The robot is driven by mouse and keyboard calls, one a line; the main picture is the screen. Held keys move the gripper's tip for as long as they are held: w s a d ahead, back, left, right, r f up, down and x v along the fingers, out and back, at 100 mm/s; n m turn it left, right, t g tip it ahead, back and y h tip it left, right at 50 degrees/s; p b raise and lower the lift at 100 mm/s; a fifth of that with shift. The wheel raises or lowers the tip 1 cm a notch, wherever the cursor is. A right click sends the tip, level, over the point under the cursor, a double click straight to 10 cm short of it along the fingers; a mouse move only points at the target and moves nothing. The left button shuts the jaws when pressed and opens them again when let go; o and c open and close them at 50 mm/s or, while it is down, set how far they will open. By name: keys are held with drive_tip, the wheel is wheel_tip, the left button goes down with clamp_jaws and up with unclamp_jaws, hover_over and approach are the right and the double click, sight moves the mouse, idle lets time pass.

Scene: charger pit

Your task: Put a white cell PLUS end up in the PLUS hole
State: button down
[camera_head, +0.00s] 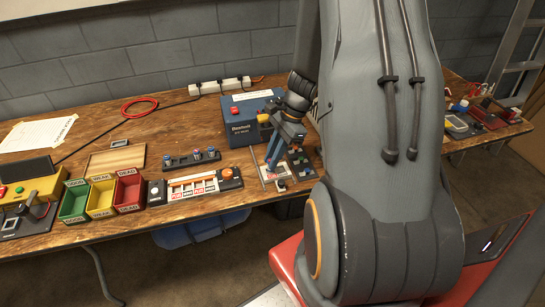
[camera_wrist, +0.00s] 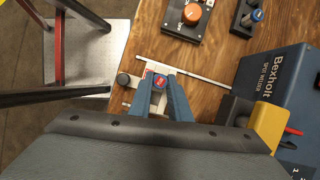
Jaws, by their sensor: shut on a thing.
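My gripper (camera_wrist: 160,88) is shut on a small cell (camera_wrist: 160,81), whose top shows blue and red between the fingertips in the wrist view. Its side is hidden by the fingers, so I cannot tell its body colour or which end is up. Below it is a pale plate (camera_wrist: 139,99) with a red mark and a dark round knob. In the head view my gripper (camera_head: 272,163) points down over this pale plate (camera_head: 262,176), right of the charger (camera_head: 200,186) with red and white labels. I cannot make out a PLUS hole under the gripper.
A blue spot welder box (camera_head: 245,120) stands close behind my gripper. A dark rack with several cells (camera_head: 191,158) lies behind the charger. Green, yellow and red bins (camera_head: 128,190) stand left. A dark panel (camera_head: 299,164) is just right of the plate.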

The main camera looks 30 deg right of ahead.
drive_tip(key=shift+f+b, duration=0.55)
drive_tip(key=shift+f, duration=0.5)
idle(0.8)
drive_tip(key=c, duration=1.6)
unclamp_jaws()
drive_tip(key=shift+o, duration=0.2)
drive_tip(key=shift+r, duration=0.1)
drive_tip(key=shift+r+p, duration=3.15)
drive_tip(key=shift+r, duration=0.3)
